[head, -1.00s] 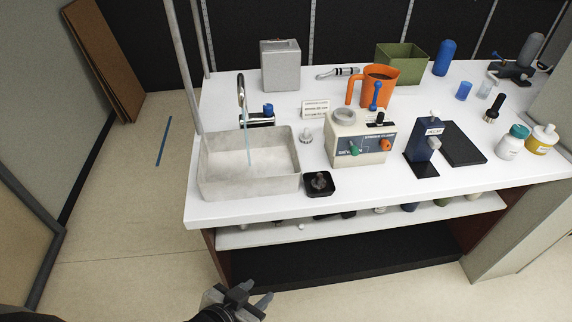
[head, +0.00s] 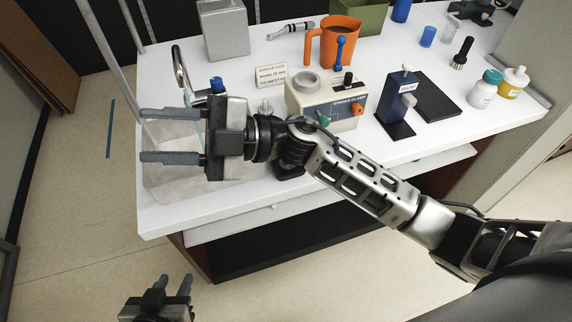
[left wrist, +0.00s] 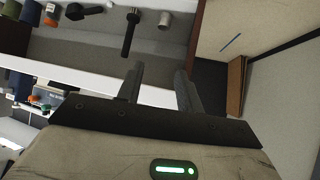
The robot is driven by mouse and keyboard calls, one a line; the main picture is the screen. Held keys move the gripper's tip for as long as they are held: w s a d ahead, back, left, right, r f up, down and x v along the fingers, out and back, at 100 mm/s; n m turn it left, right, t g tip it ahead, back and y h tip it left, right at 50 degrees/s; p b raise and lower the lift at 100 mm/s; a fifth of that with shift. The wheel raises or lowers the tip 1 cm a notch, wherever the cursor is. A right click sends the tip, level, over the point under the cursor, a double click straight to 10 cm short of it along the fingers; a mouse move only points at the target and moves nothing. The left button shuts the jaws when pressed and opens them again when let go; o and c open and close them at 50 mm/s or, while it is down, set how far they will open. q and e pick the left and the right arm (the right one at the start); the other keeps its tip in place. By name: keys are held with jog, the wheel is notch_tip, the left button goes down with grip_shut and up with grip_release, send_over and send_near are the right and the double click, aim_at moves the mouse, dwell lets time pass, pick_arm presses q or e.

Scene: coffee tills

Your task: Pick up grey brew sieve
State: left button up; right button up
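I cannot identify the grey brew sieve for certain. A grey cylinder (left wrist: 165,20) shows at the top of the left wrist view, on the shelf below the counter; it is too small to name. A small pale piece (head: 265,107) stands behind the sink. My left gripper (head: 177,280) is low in front of the counter, its fingers apart; they also show spread and empty in the left wrist view (left wrist: 156,82). My right gripper (head: 143,135) is open and empty over the sink. Its arm hides part of the counter front and most of a black tray (head: 288,172).
The sink (head: 160,190) is at the counter's left end, with a tap (head: 180,70) behind it. A cream machine (head: 325,100), orange jug (head: 335,42), navy stand (head: 397,105) and bottles (head: 485,88) stand to the right. A dark long-handled thing (left wrist: 130,30) is on the shelf. Floor at left is clear.

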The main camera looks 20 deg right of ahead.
jog(key=d+f+n+g+h+b, duration=0.2)
jog(key=d+f+n+g+h, duration=0.4)
jog(key=h, duration=0.6)
jog(key=w+d+r+m+t+h, duration=0.15)
jog(key=w+d+t+h, duration=0.35)
jog(key=w+d+h, duration=0.6)
jog(key=shift+y, duration=0.7)
jog(key=f, duration=0.3)
jog(key=s+d+f, duration=0.1)
jog(key=f, duration=0.2)
jog(key=s+d+f, duration=0.1)
jog(key=f, duration=0.2)
jog(key=shift+f+p, duration=0.35)
jog(key=shift+f, duration=0.55)
jog(key=f, duration=0.2)
jog(key=f+p, duration=0.1)
jog(key=shift+d+f, duration=0.25)
jog(key=shift+f, duration=0.6)
pick_arm(q)
jog(key=shift+f, duration=0.1)
pick_arm(e)
grip_shut()
